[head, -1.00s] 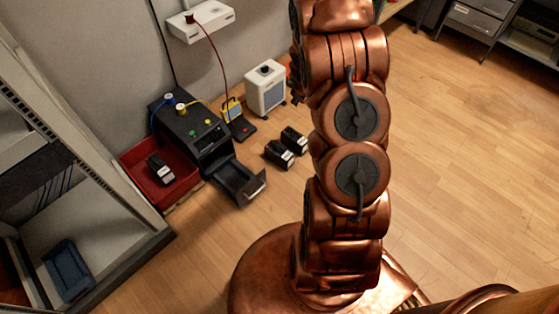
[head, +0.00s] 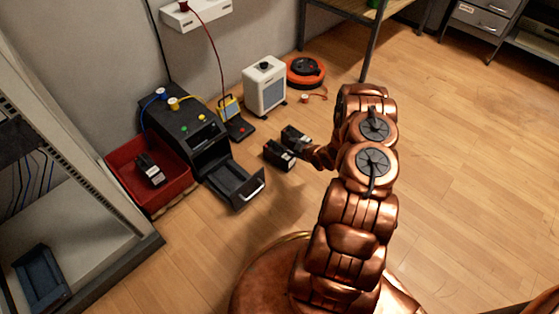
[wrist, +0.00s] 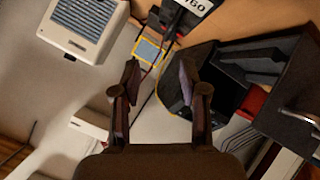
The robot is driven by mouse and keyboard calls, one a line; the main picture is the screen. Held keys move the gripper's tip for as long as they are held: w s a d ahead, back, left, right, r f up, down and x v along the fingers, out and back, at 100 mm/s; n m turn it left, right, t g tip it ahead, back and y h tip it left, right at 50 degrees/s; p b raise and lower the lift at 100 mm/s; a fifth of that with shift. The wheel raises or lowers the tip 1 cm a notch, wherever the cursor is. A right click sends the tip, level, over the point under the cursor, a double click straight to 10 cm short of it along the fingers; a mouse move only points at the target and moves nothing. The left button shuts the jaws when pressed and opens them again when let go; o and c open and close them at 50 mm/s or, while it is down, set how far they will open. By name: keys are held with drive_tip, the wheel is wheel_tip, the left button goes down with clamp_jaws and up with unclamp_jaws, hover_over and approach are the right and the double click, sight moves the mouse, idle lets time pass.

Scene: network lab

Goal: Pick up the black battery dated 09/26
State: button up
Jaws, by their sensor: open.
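Two black batteries with pale labels lie side by side on the wooden floor in the head view: a nearer one (head: 279,155) and a farther one (head: 292,138). A third black battery (head: 150,170) sits in the red bin. Their dates are too small to read there. In the wrist view a black battery (wrist: 178,20) is cut by the top edge; its white label is upside down and only partly visible, so the full date cannot be read. My gripper (wrist: 158,82) is open, with nothing between its fingers. In the head view it is beside the two floor batteries, partly hidden.
A black machine (head: 183,128) with an open drawer (head: 234,185) stands left of the batteries, next to the red bin (head: 117,166). A rack is at left; floor to the right is clear.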

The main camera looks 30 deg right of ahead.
sight(281, 153)
drive_tip(key=shift+w+a+f+b, duration=0.25)
drive_tip(key=shift+w+f, duration=0.3)
drive_tip(key=shift+f, duration=0.2)
drive_tip(key=shift+w+a+f+b, duration=0.15)
drive_tip(key=shift+w+f+b, duration=0.1)
drive_tip(key=shift+w+f, duration=0.35)
drive_tip(key=x, duration=0.1)
drive_tip(key=b+x, duration=0.1)
drive_tip(key=x, duration=0.1)
drive_tip(key=f+b+x, duration=0.1)
drive_tip(key=shift+s+a, duration=0.1)
drive_tip(key=shift+w, duration=0.3)
drive_tip(key=shift+c, duration=0.4)
clamp_jaws()
